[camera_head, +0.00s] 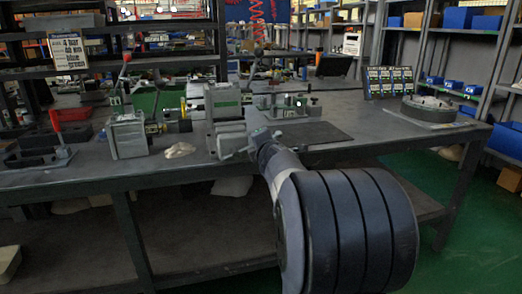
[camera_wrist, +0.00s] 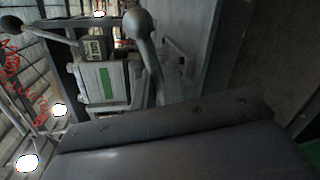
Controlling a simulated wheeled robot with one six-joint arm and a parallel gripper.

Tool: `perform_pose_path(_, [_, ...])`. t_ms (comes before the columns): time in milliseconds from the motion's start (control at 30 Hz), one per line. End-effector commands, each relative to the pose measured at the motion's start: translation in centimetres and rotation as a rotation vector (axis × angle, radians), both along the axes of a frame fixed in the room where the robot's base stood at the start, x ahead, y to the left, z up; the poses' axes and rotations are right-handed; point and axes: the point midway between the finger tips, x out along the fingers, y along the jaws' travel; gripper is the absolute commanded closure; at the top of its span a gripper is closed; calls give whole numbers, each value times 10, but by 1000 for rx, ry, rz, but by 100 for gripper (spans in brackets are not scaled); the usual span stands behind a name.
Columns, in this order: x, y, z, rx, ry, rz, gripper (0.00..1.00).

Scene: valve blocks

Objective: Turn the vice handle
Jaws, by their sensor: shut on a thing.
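The vice (camera_head: 225,112) is a grey block with a green label, standing at the front edge of the workbench. In the wrist view its body (camera_wrist: 100,85) with the green stripe is at upper left. The vice handle (camera_wrist: 148,55) is a grey bar with a ball end, running down toward my gripper. My gripper (camera_head: 260,138) is at the front of the vice, low on its right side, and is shut on the handle. The dark bulk of my own arm fills the bottom of the wrist view, and the fingertips are hidden there.
A pale lump (camera_head: 180,150) lies near the front edge.

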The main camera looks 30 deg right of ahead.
Motion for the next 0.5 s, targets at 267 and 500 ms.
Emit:
perform_pose_path(267, [1,2,4,-66,18,2,100])
perform_pose_path(500, [1,3,5,-74,22,2,100])
